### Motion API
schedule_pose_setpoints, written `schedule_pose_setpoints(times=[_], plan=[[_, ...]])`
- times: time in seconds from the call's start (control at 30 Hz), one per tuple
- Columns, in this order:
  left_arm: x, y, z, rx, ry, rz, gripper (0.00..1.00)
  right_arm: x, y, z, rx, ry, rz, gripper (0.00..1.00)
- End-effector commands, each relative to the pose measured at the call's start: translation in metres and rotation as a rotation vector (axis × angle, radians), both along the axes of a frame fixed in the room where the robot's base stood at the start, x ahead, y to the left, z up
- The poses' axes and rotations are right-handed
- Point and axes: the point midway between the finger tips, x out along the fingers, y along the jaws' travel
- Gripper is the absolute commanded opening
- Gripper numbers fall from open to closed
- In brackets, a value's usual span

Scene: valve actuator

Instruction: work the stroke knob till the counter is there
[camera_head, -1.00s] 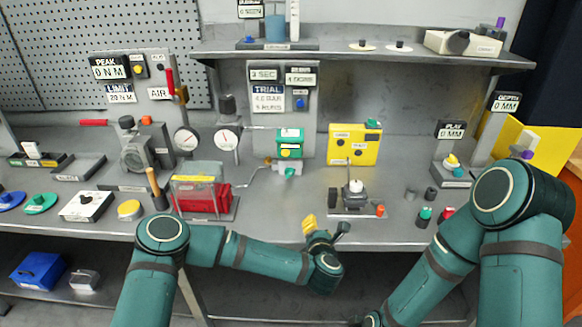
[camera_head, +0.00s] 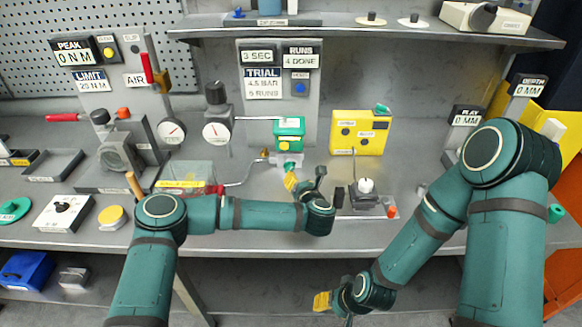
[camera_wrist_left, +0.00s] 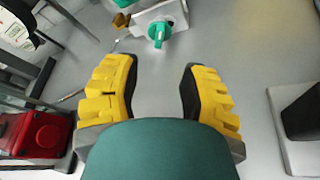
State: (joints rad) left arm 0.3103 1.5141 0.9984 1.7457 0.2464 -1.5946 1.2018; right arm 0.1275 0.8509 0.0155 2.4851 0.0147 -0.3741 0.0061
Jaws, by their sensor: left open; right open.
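A green actuator box (camera_head: 289,131) sits on a small valve body at the middle of the bench. A teal knob (camera_head: 290,167) sticks out below it; its label is not readable. The runs counter (camera_head: 300,56) on the grey panel reads 4 DONE. The trial plate (camera_head: 262,84) beneath reads 4.5 BAR, 5 RUNS. My left gripper (camera_head: 305,178) is open and empty, just in front of the valve. In the left wrist view the teal knob (camera_wrist_left: 158,36) lies beyond the spread yellow fingers, apart from them. My right gripper (camera_head: 334,308) is open, low before the bench edge.
A yellow box (camera_head: 358,133) stands right of the valve, with a small dark fixture (camera_head: 367,196) before it. A clear-lidded red box (camera_head: 185,176) and a bent rod lie left. A gauge (camera_head: 217,133) stands left of the panel. A shelf (camera_head: 400,36) overhangs the back.

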Motion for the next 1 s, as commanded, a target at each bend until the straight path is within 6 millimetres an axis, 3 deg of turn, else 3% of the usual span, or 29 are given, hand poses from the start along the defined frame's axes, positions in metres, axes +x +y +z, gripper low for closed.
schedule_pose_setpoints(times=[0.3,0.5,0.7,1.0], plan=[[0.059,0.014,-0.021,0.000,0.000,0.004,0.42,-0.001,0.000,-0.005,0.001,0.003,0.003,0.47],[0.087,0.020,-0.030,0.001,0.000,0.002,0.42,-0.002,0.001,-0.008,0.001,0.005,0.004,0.47],[0.100,0.023,-0.035,0.000,0.000,0.001,0.42,-0.003,0.001,-0.009,0.002,0.006,0.006,0.47],[0.102,0.024,-0.035,0.001,0.000,0.000,0.42,-0.003,0.001,-0.009,0.002,0.006,0.006,0.47]])
